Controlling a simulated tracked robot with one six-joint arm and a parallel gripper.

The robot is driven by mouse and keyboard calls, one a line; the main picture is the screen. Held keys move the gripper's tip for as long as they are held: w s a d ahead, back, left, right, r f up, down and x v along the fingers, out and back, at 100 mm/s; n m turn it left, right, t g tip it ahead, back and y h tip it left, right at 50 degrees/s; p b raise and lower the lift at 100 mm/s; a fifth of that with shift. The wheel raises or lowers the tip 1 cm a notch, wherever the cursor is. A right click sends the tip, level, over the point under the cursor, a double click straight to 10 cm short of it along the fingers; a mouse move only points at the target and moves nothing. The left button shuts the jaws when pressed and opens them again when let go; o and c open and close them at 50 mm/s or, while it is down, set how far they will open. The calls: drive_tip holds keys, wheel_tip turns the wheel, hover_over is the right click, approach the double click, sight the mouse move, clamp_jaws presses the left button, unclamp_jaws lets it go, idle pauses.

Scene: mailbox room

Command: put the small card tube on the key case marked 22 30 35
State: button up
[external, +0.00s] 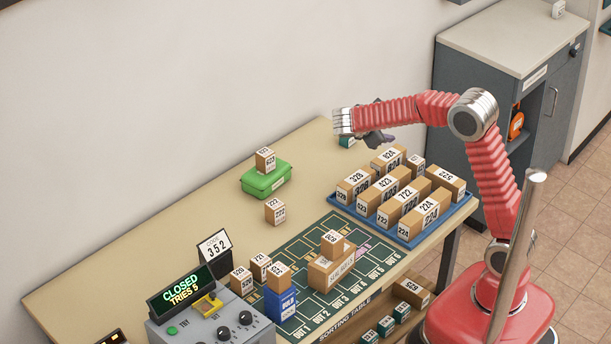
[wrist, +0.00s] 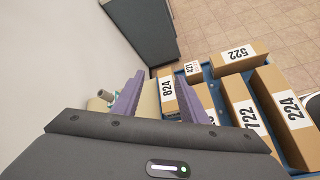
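My gripper (external: 383,139) is above the far right end of the table, left of the blue tray. In the wrist view its two purple fingers (wrist: 162,74) stand apart with nothing held between them. A small beige tube-like thing (wrist: 104,95), perhaps the card tube, shows just left of the left finger, partly hidden by it. A small teal case (external: 346,141) with a pale label sits on the table near my gripper; its marking is unreadable. A green case (external: 266,178) lies further left with a box on top. I cannot make out 22 30 35 on any case.
The blue tray (external: 408,239) holds several numbered cartons close to my gripper. A dark sorting mat (external: 300,247) carries a carton, and a control box (external: 215,322) stands at the front left. Bare table lies between the green case and the tray. A grey cabinet (external: 478,95) stands behind.

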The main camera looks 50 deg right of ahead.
drive_tip(key=s+a+m+t+y, duration=0.1)
drive_tip(key=s+a+m+y, duration=0.2)
drive_tip(key=s, duration=0.6)
drive_tip(key=s+a+r+m+t+y, duration=0.1)
drive_tip(key=s+a+m+y, duration=0.3)
drive_tip(key=s, duration=0.6)
drive_tip(key=s+a+r+m+t+y, duration=0.1)
drive_tip(key=s+a+m+y, duration=0.3)
drive_tip(key=s, duration=0.5)
drive_tip(key=shift+s+a+m+t, duration=0.35)
drive_tip(key=shift+a+m+t, duration=0.15)
drive_tip(key=shift+a+m, duration=0.45)
